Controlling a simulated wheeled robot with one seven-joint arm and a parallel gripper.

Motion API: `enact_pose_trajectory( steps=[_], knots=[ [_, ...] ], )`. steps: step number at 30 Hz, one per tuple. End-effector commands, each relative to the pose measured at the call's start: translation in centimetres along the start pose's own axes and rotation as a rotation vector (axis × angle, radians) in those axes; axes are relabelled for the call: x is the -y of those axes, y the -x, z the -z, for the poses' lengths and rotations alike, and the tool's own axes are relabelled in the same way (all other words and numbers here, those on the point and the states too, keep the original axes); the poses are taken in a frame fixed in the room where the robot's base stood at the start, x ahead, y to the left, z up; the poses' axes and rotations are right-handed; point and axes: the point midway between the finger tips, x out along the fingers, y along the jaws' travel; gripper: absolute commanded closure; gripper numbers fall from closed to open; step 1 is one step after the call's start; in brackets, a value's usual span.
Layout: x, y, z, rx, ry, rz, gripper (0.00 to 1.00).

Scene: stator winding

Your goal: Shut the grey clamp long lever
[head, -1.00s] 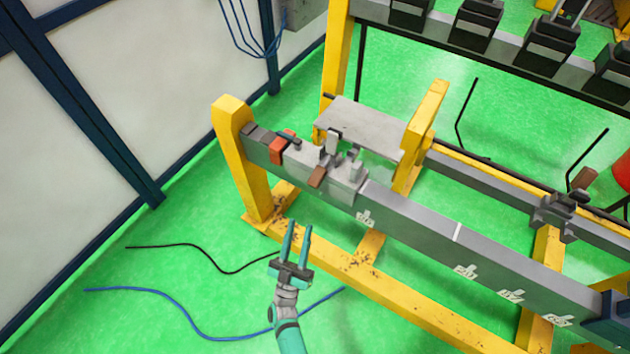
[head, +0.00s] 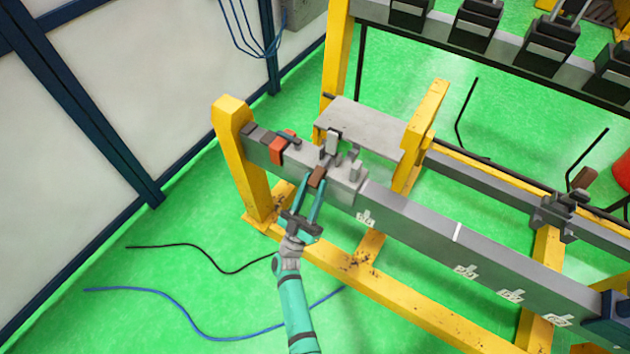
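The grey clamp (head: 346,178) sits on the near grey rail at its left end, with upright grey parts on top. A lever with a brown grip (head: 317,177) sticks out from its near side, low and towards me. My gripper (head: 315,185) is at this brown grip, its two teal fingers apart and pointing up the picture. The grip shows between the fingertips, one on each side. I cannot tell whether the fingers touch it.
The near rail (head: 420,225) runs to the lower right on a yellow frame. A red-orange block (head: 278,150) sits on the rail left of the clamp, and a grey plate (head: 360,125) lies behind. Another clamp (head: 560,207) stands at the right. Cables lie on the green floor.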

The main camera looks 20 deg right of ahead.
Motion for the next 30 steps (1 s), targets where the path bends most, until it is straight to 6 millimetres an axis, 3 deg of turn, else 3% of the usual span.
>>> enact_pose_trajectory(
  steps=[6,15,20,30],
  knots=[
    [0.0,-1.7,0.0,-0.001,0.000,-0.001,0.67],
    [-0.1,-1.9,0.0,-0.001,0.000,-0.001,0.67],
    [-0.1,-1.9,-0.1,0.000,0.001,-0.001,1.00],
    [-0.3,-1.9,0.2,0.031,-0.001,0.004,1.00]
  ],
)
